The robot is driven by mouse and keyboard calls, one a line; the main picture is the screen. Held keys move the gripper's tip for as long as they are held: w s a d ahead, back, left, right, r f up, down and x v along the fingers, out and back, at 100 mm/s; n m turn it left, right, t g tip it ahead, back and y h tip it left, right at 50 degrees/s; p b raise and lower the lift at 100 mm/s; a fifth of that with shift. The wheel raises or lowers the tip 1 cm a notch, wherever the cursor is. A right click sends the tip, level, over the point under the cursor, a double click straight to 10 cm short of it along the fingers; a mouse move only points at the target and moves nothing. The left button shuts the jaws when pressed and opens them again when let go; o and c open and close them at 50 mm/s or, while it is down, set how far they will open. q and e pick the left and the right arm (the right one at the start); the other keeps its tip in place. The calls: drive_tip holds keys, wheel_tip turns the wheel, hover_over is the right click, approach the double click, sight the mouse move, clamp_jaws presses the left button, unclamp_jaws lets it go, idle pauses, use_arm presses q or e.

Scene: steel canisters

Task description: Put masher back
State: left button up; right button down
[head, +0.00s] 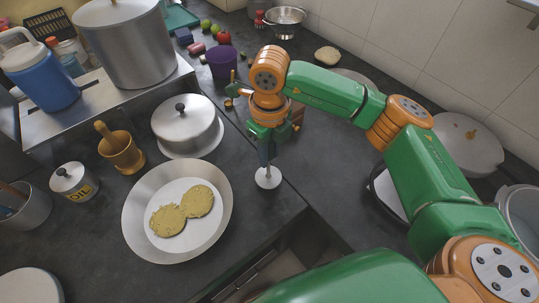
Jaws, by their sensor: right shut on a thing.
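The masher (268,177) hangs upright below my right gripper (266,143), with its pale round disc at the bottom. My right gripper is shut on its upper end, and the jaws hide most of the handle. The disc is near the counter's front edge, right of the wide pan; I cannot tell whether it touches the counter. A steel canister (27,217) with utensils in it stands at the left edge. Another steel container (522,212) shows partly at the right edge. My left gripper is not in view.
A wide pan (133,218) with two yellowish patties, a lidded pot (187,125), a brass mortar (121,152) and an oil jar (74,182) stand on the left. A purple cup (222,62) stands behind my gripper. An open drawer or gap (275,265) shows below.

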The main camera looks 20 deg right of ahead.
wheel_tip(320, 180, down, 2)
drive_tip(key=shift+s+f+p, duration=0.1)
drive_tip(key=shift+f+p, duration=0.05)
drive_tip(key=shift+p, duration=0.25)
drive_tip(key=shift+f+b, duration=0.35)
drive_tip(key=shift+b, duration=0.05)
drive_tip(key=c, duration=0.6)
unclamp_jaws()
drive_tip(key=shift+r, duration=0.1)
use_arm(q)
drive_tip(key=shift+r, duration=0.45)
use_arm(e)
drive_tip(key=shift+r+p, duration=0.35)
wheel_tip(320, 180, up, 11)
drive_tip(key=shift+f+b, duration=0.2)
drive_tip(key=shift+b, duration=0.85)
drive_tip(key=shift+r, duration=0.55)
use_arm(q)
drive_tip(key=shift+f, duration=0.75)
